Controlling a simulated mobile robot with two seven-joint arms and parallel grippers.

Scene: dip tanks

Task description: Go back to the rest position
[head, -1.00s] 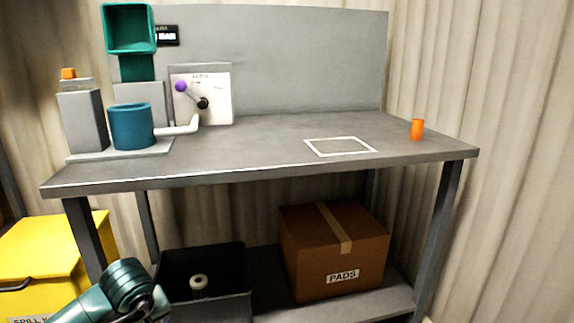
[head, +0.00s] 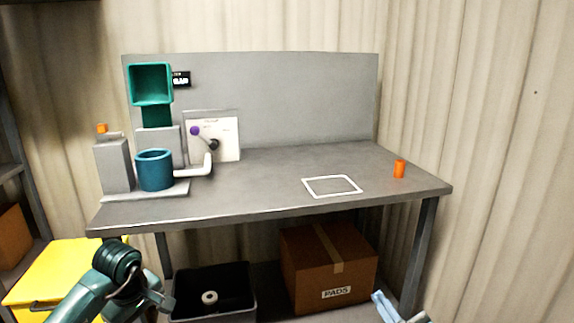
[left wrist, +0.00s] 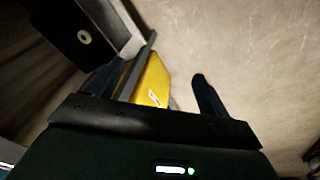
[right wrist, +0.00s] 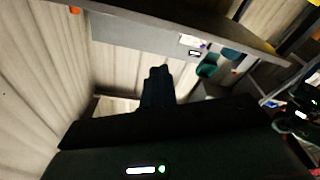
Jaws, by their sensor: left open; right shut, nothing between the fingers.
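My right gripper (head: 384,306) shows at the lower edge of the head view, in front of the bench and below its top. In the right wrist view its fingers (right wrist: 157,78) are together with nothing between them. My left arm reaches in at the lower left of the head view. In the left wrist view the left gripper's fingers (left wrist: 152,82) are spread apart and empty, pointing over the floor near the yellow box (left wrist: 153,82). Both grippers are clear of the bench top (head: 260,195).
The bench carries a blue cup-shaped tank (head: 155,172), a green square bin (head: 150,84), a lever panel (head: 226,150), a white square outline (head: 333,178) and an orange cylinder (head: 399,169). Below are a black bin (head: 240,308) and a PADS carton (head: 310,270). The yellow box (head: 60,268) stands left.

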